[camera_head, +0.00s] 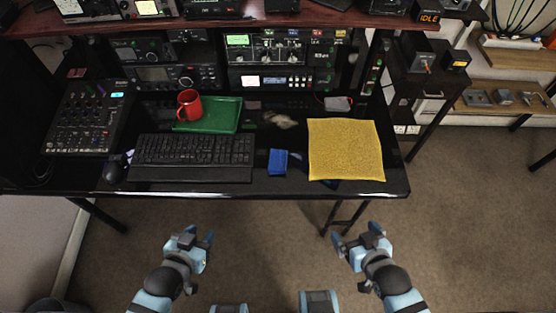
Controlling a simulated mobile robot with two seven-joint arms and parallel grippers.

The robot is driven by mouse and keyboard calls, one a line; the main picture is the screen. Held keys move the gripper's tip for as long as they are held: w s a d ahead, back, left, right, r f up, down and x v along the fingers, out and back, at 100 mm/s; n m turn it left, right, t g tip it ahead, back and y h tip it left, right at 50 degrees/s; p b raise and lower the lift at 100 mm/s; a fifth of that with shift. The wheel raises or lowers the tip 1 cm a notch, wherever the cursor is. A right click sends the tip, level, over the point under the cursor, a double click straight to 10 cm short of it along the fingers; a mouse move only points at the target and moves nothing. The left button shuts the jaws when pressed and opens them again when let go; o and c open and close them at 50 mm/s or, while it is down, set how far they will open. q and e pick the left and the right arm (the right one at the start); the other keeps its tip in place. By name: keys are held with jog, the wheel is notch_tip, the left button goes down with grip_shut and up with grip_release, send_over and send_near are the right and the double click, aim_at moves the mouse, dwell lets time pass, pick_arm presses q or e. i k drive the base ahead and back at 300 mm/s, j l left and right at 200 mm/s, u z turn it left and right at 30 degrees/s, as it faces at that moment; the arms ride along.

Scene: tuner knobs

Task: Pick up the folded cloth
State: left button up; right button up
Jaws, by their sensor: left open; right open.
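A small blue folded cloth (278,162) lies on the black desk (215,189) near its front edge, between the keyboard and a larger yellow cloth (345,150). The yellow cloth lies flat and looks spread out. My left gripper (200,236) is open and empty, in front of the desk and to the left of the blue cloth. My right gripper (355,237) is open and empty, in front of the desk and to the right of the blue cloth. Neither gripper touches anything.
A keyboard (192,151) and mouse (114,170) lie left of the blue cloth. Behind stands a red mug (189,105) on a green tray (225,117). A mixer (88,117) sits at left. Radio equipment (280,50) lines the back under a shelf. Floor in front is clear.

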aim_at(277, 162)
jog(key=i+j+z, duration=0.2)
jog(key=z, duration=0.2)
jog(key=i+j+z, duration=0.15)
jog(key=j+z, duration=0.2)
jog(key=i+j+z, duration=0.15)
jog(key=j+z, duration=0.25)
